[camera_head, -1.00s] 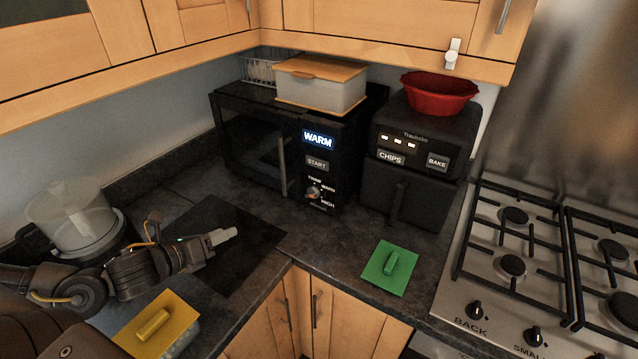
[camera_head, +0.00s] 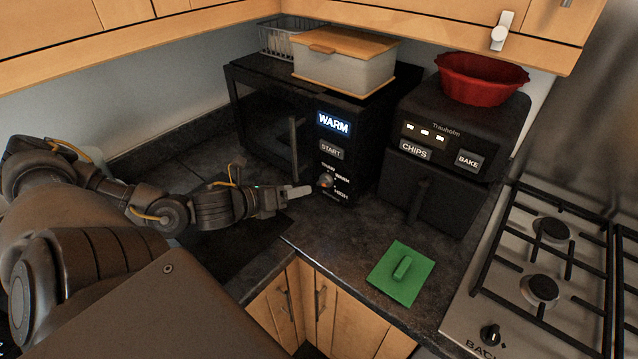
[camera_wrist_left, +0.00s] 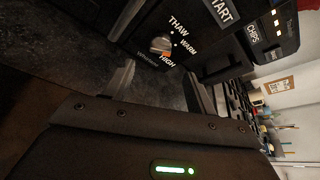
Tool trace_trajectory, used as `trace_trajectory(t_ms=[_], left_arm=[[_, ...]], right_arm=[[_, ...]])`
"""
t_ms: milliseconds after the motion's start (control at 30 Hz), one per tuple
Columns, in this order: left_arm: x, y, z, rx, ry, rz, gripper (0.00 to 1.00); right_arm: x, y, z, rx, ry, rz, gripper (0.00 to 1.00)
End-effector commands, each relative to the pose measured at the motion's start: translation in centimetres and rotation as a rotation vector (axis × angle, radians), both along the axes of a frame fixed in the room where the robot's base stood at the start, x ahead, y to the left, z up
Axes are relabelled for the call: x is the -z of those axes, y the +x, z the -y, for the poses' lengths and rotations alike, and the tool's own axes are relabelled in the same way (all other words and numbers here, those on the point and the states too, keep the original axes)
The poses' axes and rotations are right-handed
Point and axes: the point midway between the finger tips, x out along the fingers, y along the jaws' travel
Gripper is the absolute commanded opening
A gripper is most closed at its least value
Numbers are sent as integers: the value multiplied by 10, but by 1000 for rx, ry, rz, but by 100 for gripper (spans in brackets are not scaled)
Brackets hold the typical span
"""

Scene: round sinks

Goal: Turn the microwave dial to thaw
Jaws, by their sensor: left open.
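The black microwave (camera_head: 262,110) stands on the counter in the corner, its lit display reading WARM. Its dial (camera_head: 326,181) is low on the control panel, below the START button (camera_head: 331,152). In the left wrist view the dial (camera_wrist_left: 160,44) has labels THAW, WARM and HIGH around it, and its red mark sits on the lower side; the exact setting is hard to tell. My left gripper (camera_head: 300,191) is just left of the dial in the head view. In the wrist view its two fingers (camera_wrist_left: 160,85) are apart and empty, with the dial beyond them. My right gripper is not seen.
A black oven with CHIPS and BAKE buttons (camera_head: 440,180) stands right of the microwave, a red bowl (camera_head: 482,80) on top. A lidded box (camera_head: 345,70) sits on the microwave.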

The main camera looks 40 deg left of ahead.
Motion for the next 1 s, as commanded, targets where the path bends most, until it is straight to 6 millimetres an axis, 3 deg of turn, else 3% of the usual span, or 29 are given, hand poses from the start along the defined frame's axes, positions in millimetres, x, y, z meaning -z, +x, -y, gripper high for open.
trace_trajectory(t_ms=[33,333,733,1000], left_arm=[[5,7,0,-1,2,9,56],[10,32,6,0,0,7,56],[22,69,12,-3,-1,4,56],[27,79,15,0,0,1,56]], right_arm=[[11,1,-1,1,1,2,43],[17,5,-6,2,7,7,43],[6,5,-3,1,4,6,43],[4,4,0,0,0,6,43]])
